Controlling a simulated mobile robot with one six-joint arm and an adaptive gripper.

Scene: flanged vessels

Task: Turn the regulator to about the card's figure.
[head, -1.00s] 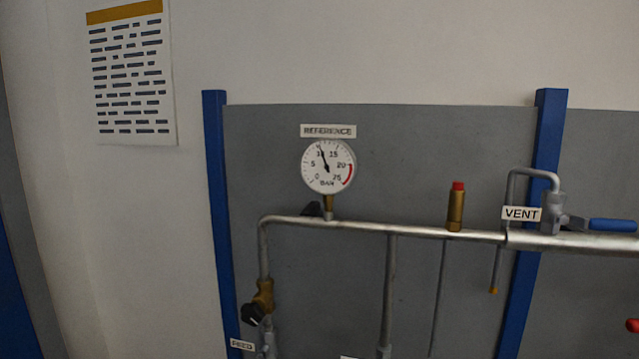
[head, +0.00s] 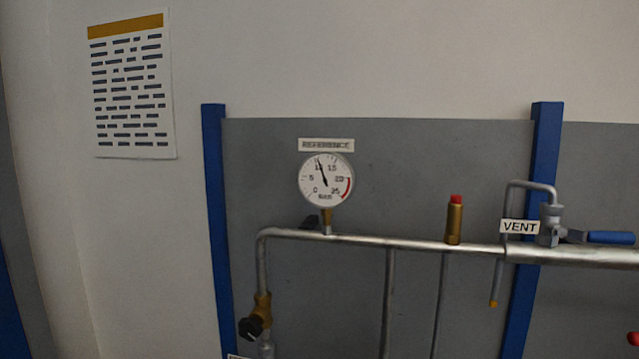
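A brass fitting with a black knob (head: 250,327), which looks like the regulator, sits low on the left vertical pipe. A round white gauge (head: 326,181) labelled REFERENCE stands on the pipe above it. Its scale runs from 0 to 25 BAR with a red band at the high end, and its needle points up and slightly left, near 10. A paper sheet with an orange header (head: 132,85) hangs on the wall at the left; its lines are not readable, and I cannot tell whether it is the card. My gripper is not in view.
A steel pipe (head: 400,242) runs across the grey panel between blue posts (head: 218,220). A brass valve with a red cap (head: 455,220) stands on it. A VENT label (head: 519,227) and a blue lever (head: 610,238) are at the right.

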